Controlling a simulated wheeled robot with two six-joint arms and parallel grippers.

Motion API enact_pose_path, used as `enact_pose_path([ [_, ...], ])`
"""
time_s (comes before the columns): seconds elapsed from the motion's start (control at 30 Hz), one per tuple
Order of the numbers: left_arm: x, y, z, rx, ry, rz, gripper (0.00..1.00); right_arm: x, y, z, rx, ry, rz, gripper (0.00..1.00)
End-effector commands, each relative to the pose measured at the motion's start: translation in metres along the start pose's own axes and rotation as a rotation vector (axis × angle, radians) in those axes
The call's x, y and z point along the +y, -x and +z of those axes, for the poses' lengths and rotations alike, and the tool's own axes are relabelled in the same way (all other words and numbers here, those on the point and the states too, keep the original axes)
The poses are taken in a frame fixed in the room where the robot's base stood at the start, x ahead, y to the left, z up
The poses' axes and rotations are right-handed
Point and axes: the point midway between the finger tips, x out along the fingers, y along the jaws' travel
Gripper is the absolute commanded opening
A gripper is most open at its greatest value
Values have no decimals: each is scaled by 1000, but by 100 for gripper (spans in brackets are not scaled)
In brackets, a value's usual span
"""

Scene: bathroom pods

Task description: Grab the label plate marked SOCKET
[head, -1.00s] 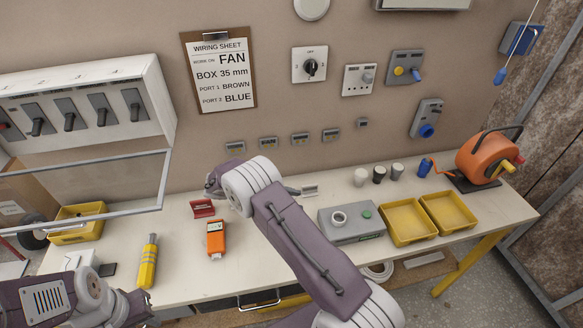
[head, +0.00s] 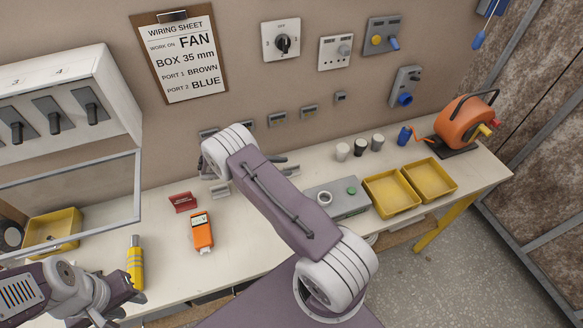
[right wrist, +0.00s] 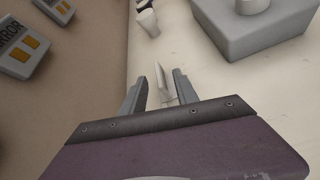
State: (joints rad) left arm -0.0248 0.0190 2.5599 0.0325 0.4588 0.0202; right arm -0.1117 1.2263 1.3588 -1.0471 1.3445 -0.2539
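Small grey label plates are on the back wall, one of them (head: 277,118); their words are too small to read in the head view. In the right wrist view one wall plate (right wrist: 22,50) reads partly as MIRROR. My right gripper (right wrist: 160,92) is open low over the bench, with a thin pale upright piece (right wrist: 162,82) between its fingers; its face is edge-on, so no marking shows. In the head view my right arm hides most of that gripper. I cannot make out the word SOCKET anywhere. My left gripper (head: 122,303) seems open and empty at lower left.
A grey box (head: 345,205) and yellow trays (head: 392,207) stand right of my right arm. Several small cups (head: 360,147) stand behind. An orange tester (head: 201,233), a red stand (head: 182,203) and a yellow tool (head: 135,265) are on the left. A wiring sheet (head: 180,60) hangs above.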

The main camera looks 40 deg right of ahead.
Motion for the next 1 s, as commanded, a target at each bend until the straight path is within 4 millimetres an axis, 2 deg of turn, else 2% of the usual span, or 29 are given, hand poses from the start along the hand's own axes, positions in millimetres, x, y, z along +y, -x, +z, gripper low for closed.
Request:
enact_pose_path([
  [0.1, 0, 5, 0, 0, 0, 0, 36, 0, -14, 2, -1, 0, -1, 36],
  [0.33, 0, 4, 0, 0, 0, 0, 36, 0, -18, 0, 1, -1, 0, 36],
  [0.37, 0, 4, 0, 0, 0, 0, 36, 0, -17, 0, 1, -1, 0, 30],
  [0.47, 0, 4, 0, 0, 0, 0, 36, 0, -17, 0, 1, -1, 0, 3],
  [0.5, 0, 4, 0, 0, 0, 0, 36, 0, -17, 0, 1, -1, 0, 0],
  [0.87, 0, 4, 0, 0, 0, 0, 36, 0, -17, 0, 2, -1, 0, 0],
  [1.0, 0, 2, 0, 0, 0, 0, 36, 2, -14, 6, 2, -3, 1, 0],
])
